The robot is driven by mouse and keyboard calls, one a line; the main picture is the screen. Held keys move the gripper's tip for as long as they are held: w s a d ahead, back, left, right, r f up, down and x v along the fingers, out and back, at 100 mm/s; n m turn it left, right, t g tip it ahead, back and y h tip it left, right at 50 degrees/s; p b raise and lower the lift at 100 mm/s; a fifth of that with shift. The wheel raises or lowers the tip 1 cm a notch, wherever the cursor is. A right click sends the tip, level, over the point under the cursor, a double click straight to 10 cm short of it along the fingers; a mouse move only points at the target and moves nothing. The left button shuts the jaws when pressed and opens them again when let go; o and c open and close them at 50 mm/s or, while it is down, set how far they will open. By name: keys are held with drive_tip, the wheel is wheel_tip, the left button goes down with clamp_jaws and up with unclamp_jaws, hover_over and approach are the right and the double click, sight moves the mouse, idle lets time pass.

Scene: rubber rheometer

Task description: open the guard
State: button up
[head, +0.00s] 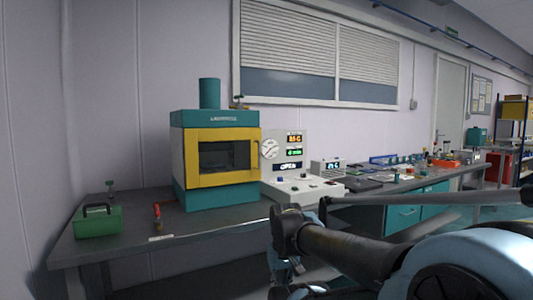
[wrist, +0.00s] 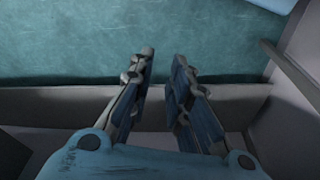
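The rheometer (head: 190,195) is a teal and white cabinet with a teal cylinder on top, standing on the grey bench. Its guard (head: 194,170) is a yellow frame around a dark window on the front face, and it looks shut. My gripper (wrist: 162,60) shows in the wrist view with its two fingers apart and nothing between them. It points towards a teal floor, away from the guard. In the head view my arm is at the lower right, in front of the bench and well apart from the rheometer; the fingertips are hard to make out there.
The grey bench (head: 75,245) carries a green box (head: 97,219) and a small red-handled item (head: 157,215) left of the rheometer. A white control console (head: 300,190) with lit displays stands right of it. Another bench with clutter runs to the right.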

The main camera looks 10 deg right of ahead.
drive_tip(key=w+a+r+n+t+y, duration=0.15)
drive_tip(key=w+r+y, duration=0.25)
drive_tip(key=w+r, duration=0.5)
drive_tip(key=w+a+r+n+t+y, duration=0.1)
drive_tip(key=w+a+r+n+y, duration=0.15)
drive_tip(key=w+r+y, duration=0.5)
drive_tip(key=w+d+r+n+t+y, duration=0.3)
drive_tip(key=w+d+r+n+t, duration=0.3)
drive_tip(key=w+d+r, duration=1.15)
wheel_tip(320, 180, up, 2)
hover_over(259, 166)
drive_tip(key=shift+w+r, duration=0.2)
drive_tip(key=shift+w, duration=0.15)
drive_tip(key=shift+t+h, duration=0.25)
drive_tip(key=shift+t, duration=0.1)
